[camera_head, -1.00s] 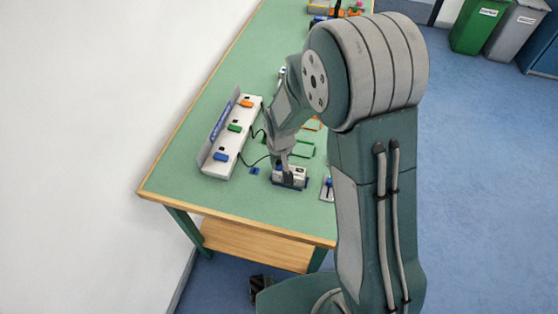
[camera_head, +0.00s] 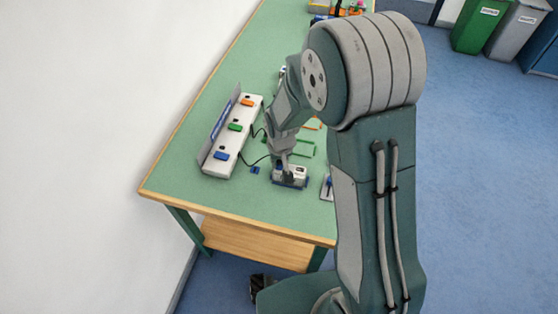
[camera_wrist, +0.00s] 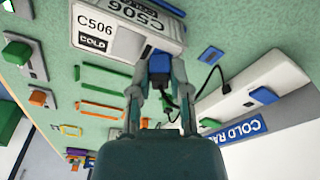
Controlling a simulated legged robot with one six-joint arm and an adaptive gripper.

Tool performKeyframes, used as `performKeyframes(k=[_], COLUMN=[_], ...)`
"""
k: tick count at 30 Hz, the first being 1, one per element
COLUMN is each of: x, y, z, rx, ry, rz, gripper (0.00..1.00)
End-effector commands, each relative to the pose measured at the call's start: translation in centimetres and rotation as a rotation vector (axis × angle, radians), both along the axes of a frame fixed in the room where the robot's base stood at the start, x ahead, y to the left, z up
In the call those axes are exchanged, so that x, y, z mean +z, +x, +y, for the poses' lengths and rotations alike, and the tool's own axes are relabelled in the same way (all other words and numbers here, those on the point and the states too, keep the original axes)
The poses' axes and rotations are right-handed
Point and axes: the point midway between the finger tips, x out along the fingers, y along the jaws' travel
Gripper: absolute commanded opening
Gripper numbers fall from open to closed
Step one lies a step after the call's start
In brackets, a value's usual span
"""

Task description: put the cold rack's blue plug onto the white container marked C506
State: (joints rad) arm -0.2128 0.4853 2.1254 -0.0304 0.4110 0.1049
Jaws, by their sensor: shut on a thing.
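The white container marked C506 (camera_wrist: 127,45) has a "COLD" label and fills the upper left of the wrist view. In the head view the white container (camera_head: 299,170) stands on a dark blue base near the table's front. My gripper (camera_wrist: 160,76) is shut on the blue plug (camera_wrist: 159,64), with a black cable trailing from it. The plug is right at the container's edge; I cannot tell whether it is seated. In the head view my gripper (camera_head: 285,166) is over the container and hides the plug. The cold rack (camera_wrist: 232,107) is a white strip to the right, with a blue "COLD RACK" sign.
In the head view the rack (camera_head: 218,168) lies along the table's left, with orange, green and blue blocks. A blue square mark (camera_head: 255,170) and a green outline (camera_head: 304,148) are on the green tabletop. A small grey unit (camera_head: 326,190) is right of the container.

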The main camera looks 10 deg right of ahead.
Motion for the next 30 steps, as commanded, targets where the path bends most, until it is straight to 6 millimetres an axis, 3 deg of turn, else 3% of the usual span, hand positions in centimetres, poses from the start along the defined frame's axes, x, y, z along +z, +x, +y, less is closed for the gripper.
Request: performKeyframes(k=[7, 8, 9, 10, 18, 19, 20, 22, 30], x=[-0.02, -0.02, -0.02, -0.02, -0.02, -0.03, -0.03, -0.03, -0.03], y=[-0.01, -0.01, -0.01, -0.01, -0.01, -0.01, -0.01, -0.01, -0.01], z=[0.01, 0.01, 0.01, 0.01, 0.01, 0.01, 0.01, 0.01, 0.01], rx=[0.0, 0.0, 0.0, 0.0, 0.0, 0.0, 0.0, 0.0, 0.0], ry=[0.0, 0.0, 0.0, 0.0, 0.0, 0.0, 0.0, 0.0, 0.0], rz=[0.0, 0.0, 0.0, 0.0, 0.0, 0.001, 0.001, 0.001, 0.001], gripper=[0.0, 0.38, 0.55, 0.64, 0.64, 0.69, 0.82, 0.99, 0.99])
